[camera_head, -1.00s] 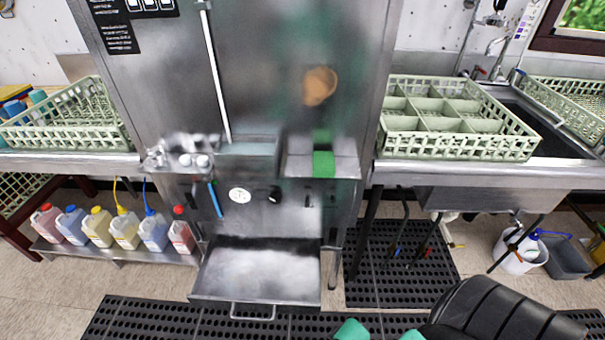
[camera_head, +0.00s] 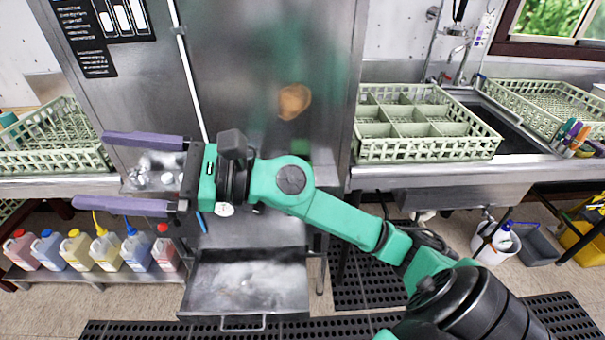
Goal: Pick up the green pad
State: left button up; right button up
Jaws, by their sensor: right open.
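My right arm reaches across the front of the steel machine, and its gripper (camera_head: 92,170) is open and empty. The two purple fingers point left, well apart, in front of the machine's lower left side. The green pad is not clearly visible now; my right forearm covers the part of the ledge where it lay. A green smear on the steel just above the forearm looks like its reflection. The gripper is to the left of that spot. My left gripper is not in view.
A pale green compartment rack (camera_head: 428,150) stands on the right counter, and another rack (camera_head: 52,150) on the left counter. An open steel drawer (camera_head: 248,285) juts out below the machine. Several bottles (camera_head: 77,250) line a low shelf at left. Colored markers (camera_head: 572,137) stand at far right.

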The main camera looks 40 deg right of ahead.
jog(key=w+d+f+n+g+h, duration=0.2)
jog(key=d+f+n+g+h, duration=0.2)
jog(key=f+n+h, duration=0.6)
jog(key=d+f+n+g+h, duration=0.1)
jog(key=d+f+n+h, duration=0.15)
jog(key=d+h, duration=1.7)
jog(key=w+d+f+y+p, duration=0.1)
jog(key=w+d+f+y, duration=0.1)
jog(key=d+f, duration=0.1)
jog(key=w+d+f+y+p, duration=0.1)
jog(key=w+d+f+y, duration=0.1)
jog(key=d+f+y, duration=0.1)
jog(key=w+d+f+y+p, duration=0.1)
jog(key=w+d+f+y, duration=0.1)
jog(key=d+f, duration=0.3)
jog(key=shift+d+f+n, duration=0.15)
jog(key=shift+d+n, duration=0.1)
jog(key=shift+d, duration=0.5)
jog(key=shift+w+d+f, duration=0.15)
jog(key=shift+w+f, duration=0.05)
jog(key=shift+f, duration=0.15)
jog(key=c, duration=1.3)
